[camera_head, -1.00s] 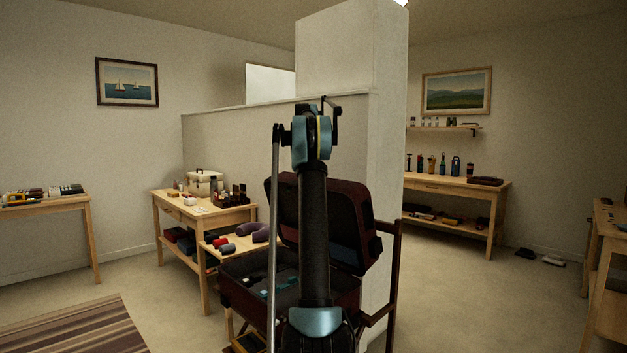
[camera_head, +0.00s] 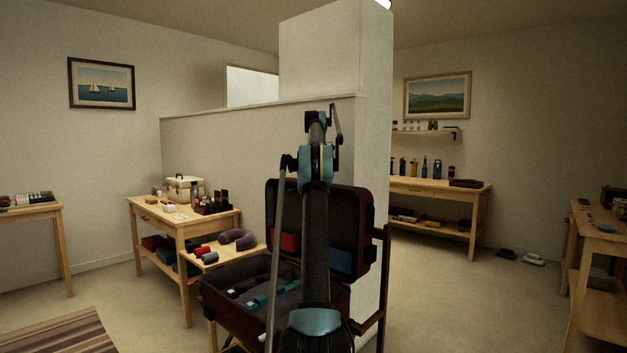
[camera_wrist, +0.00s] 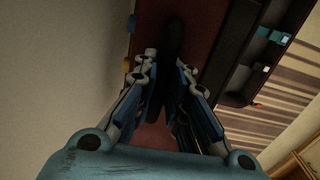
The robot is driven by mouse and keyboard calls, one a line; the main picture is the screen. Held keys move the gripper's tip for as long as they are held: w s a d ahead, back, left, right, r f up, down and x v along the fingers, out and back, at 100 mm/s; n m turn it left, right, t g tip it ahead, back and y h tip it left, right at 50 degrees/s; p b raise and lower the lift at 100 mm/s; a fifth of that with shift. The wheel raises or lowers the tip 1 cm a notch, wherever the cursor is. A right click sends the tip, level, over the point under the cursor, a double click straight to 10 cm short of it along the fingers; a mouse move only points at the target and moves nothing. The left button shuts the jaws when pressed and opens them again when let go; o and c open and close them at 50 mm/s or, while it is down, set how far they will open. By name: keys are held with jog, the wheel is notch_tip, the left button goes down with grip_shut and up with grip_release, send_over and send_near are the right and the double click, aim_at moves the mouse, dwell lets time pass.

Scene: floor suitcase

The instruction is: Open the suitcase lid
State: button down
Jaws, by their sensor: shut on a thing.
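The dark red suitcase (camera_head: 225,312) lies on a wooden stand left of the white partition. Its lid (camera_head: 362,218) stands raised and about upright, with its lining facing me; a red and a blue item show inside it. My arm hides the middle of the suitcase and lid. In the wrist view, my gripper (camera_wrist: 167,92) is shut on a dark strip, seemingly the lid's handle (camera_wrist: 173,38), above the lid's red outer shell (camera_wrist: 150,135). The exact contact is dark. In the head view, the fingers cannot be made out behind my arm.
The partition (camera_head: 375,130) stands close behind the lid. The stand's dark upright frame (camera_head: 383,275) rises at the right. A table (camera_head: 150,212) with a case and small items is at the left, and a low shelf holds a neck pillow (camera_head: 237,238).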

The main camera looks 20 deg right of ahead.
jog(key=shift+w+d, duration=0.1)
dwell(0.3)
jog(key=c, duration=1.9)
grip_release()
jog(key=shift+d, duration=0.1)
